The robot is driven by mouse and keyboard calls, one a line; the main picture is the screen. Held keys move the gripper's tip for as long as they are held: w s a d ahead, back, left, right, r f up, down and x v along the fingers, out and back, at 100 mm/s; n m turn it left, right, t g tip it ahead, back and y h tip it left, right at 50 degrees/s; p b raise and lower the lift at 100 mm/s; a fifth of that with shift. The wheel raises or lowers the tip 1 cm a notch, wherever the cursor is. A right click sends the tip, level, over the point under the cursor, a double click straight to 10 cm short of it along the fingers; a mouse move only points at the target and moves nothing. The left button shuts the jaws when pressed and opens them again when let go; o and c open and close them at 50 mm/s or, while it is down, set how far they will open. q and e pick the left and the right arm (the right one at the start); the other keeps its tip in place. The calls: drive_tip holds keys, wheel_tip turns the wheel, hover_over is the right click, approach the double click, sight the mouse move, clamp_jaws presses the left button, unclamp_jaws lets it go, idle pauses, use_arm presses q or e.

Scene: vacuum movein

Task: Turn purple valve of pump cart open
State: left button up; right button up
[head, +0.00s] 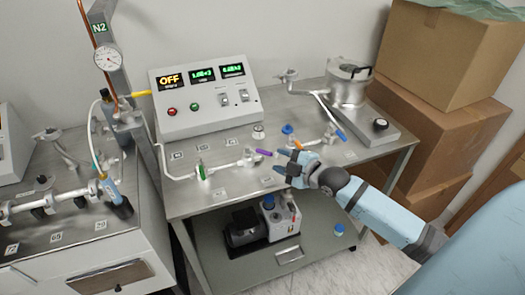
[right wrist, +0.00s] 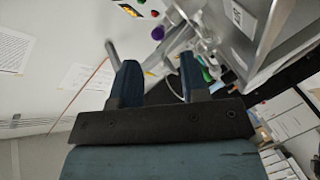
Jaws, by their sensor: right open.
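The pump cart (head: 225,205) is a grey metal table in the middle of the head view. Its purple valve handle (head: 264,152) is a short purple bar on the pipe along the cart top, left of a blue knob (head: 287,129). My right gripper (head: 275,166) is open and empty, just right of and slightly in front of the purple handle. Contact between them cannot be made out. In the right wrist view the two dark blue fingers (right wrist: 160,82) stand apart with nothing between them. A small purple part (right wrist: 158,33) shows beyond the fingers there. My left gripper is not in view.
A control box (head: 205,100) reading OFF stands at the cart's back. A green handle (head: 201,171) sits left on the pipe, and a blue-handled valve (head: 340,135) lies to the right. Cardboard boxes (head: 430,125) stack at the right. A pump (head: 280,215) sits on the lower shelf.

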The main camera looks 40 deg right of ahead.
sight(267, 154)
drive_tip(key=x, duration=0.8)
drive_tip(key=shift+w, duration=0.1)
clamp_jaws()
